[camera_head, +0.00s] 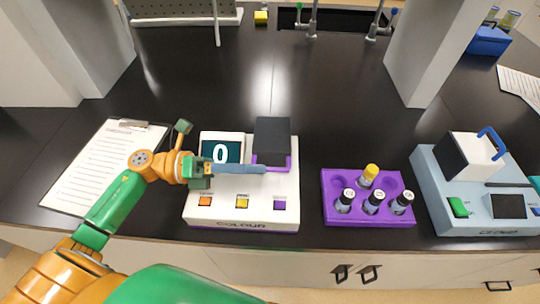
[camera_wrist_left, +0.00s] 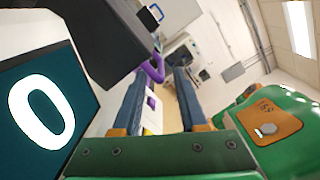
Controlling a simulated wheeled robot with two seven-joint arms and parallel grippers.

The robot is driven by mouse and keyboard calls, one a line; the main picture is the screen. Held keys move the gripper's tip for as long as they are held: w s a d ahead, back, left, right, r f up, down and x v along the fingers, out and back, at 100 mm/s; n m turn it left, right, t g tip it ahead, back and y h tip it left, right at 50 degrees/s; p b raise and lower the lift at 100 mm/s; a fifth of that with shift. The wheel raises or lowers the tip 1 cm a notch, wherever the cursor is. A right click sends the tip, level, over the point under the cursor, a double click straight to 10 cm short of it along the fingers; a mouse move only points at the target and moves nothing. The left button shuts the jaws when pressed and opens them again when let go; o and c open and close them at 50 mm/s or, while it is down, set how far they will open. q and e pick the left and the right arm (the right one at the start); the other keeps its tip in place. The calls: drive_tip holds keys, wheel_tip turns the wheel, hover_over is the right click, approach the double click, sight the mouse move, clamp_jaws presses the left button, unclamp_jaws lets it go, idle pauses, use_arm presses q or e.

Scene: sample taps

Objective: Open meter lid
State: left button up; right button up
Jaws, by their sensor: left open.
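The white colour meter (camera_head: 240,214) shows a 0 on its dark screen (camera_head: 222,150). Its black box-like lid (camera_head: 272,135) looks down on the meter, with a purple handle (camera_head: 288,164) along its front. My left gripper (camera_head: 262,169) reaches in from the left across the meter, its blue fingers at the lid's front edge. In the left wrist view the fingers (camera_wrist_left: 163,75) are apart, and the purple handle (camera_wrist_left: 153,70) shows near the tips, close to the left finger. I cannot tell whether they touch. The dark lid (camera_wrist_left: 100,38) fills that view's upper left. My right gripper is not in view.
A purple rack (camera_head: 335,215) with several vials stands right of the meter. A blue-grey instrument (camera_head: 460,212) with a blue-handled block is farther right. A clipboard (camera_head: 100,165) lies left, under my arm. Grey pillars (camera_head: 425,55) rise behind. The bench behind the meter is clear.

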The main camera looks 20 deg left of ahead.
sight(268, 168)
use_arm(q)
drive_tip(key=x, duration=0.1)
drive_tip(key=p+x, duration=0.1)
drive_tip(key=shift+d+r, duration=0.3)
drive_tip(key=shift+d, duration=0.15)
drive_tip(key=shift+w+d+f, duration=0.2)
drive_tip(key=shift+d+f, duration=0.1)
drive_tip(key=shift+a, duration=0.1)
clamp_jaws()
idle(0.6)
